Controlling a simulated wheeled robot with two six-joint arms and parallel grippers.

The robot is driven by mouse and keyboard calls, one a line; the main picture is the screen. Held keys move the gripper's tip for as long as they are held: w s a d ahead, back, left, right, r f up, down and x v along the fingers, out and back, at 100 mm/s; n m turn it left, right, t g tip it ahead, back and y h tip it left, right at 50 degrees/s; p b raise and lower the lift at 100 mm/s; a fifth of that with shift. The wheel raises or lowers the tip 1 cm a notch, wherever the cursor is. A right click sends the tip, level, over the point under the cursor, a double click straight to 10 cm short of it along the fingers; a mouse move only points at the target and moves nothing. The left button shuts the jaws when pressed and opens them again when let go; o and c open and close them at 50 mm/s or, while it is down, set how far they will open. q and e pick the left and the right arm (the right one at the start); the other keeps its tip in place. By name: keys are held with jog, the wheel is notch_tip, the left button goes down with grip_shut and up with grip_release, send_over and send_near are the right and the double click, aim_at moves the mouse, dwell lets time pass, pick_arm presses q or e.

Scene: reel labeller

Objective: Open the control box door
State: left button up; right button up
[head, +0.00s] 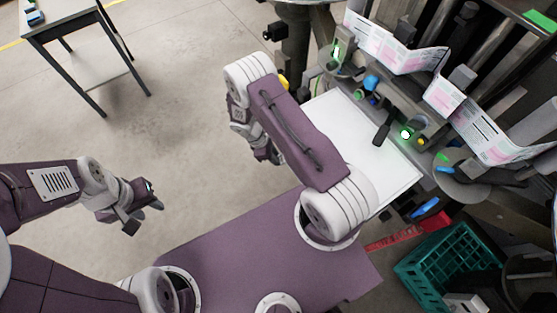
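I cannot make out a control box or its door for certain; my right arm covers part of the machine's near side. My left gripper (143,214) hangs over the bare floor at the left, well away from the machine. Its dark fingers look apart with nothing between them. My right gripper (268,152) is below and behind my raised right forearm, left of the machine's white panel (395,176). The forearm hides much of it, so I cannot tell whether it is open or shut.
The labelling machine fills the right side, with a pink-and-white label strip (395,55) and a lit green button (406,134). A teal crate (420,275) stands at the lower right. A grey table (60,22) is at the upper left. The floor between is clear.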

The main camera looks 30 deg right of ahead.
jog(key=shift+x, duration=1.6)
jog(key=shift+c, duration=0.3)
grip_shut()
